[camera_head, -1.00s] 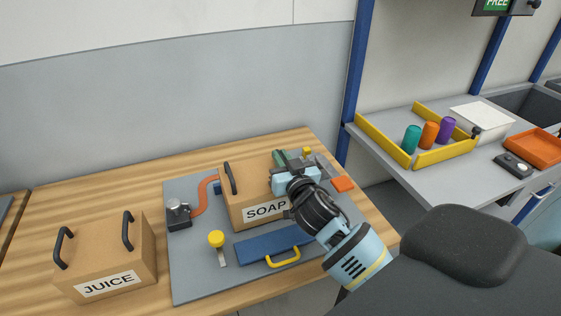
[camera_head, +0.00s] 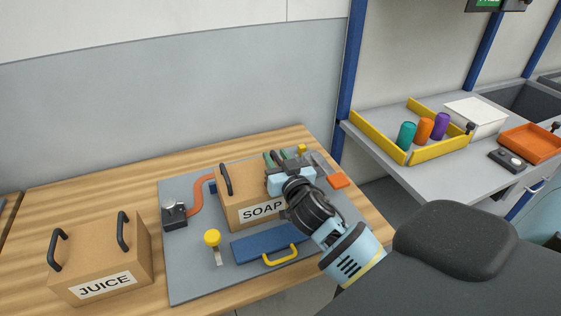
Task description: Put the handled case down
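A cardboard-brown case labelled SOAP (camera_head: 233,207) rests on the grey mat (camera_head: 190,280), upright. Its left black handle (camera_head: 226,179) is free. My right gripper (camera_head: 278,160) is over the right end of the SOAP case, where the other handle is hidden by the gripper. Dark finger parts show there beside something green, but whether they grip the handle cannot be made out. A similar case labelled JUICE (camera_head: 100,265) with two black handles stands on the wooden table at the left. My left gripper is not in view.
On the mat are a blue panel with a yellow handle (camera_head: 268,245), a yellow knob (camera_head: 212,238), a black block with an orange hose (camera_head: 195,198) and an orange piece (camera_head: 338,180). A yellow-walled tray (camera_head: 375,135) with several cylinders is on the right counter. Bare wood (camera_head: 90,205) lies behind JUICE.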

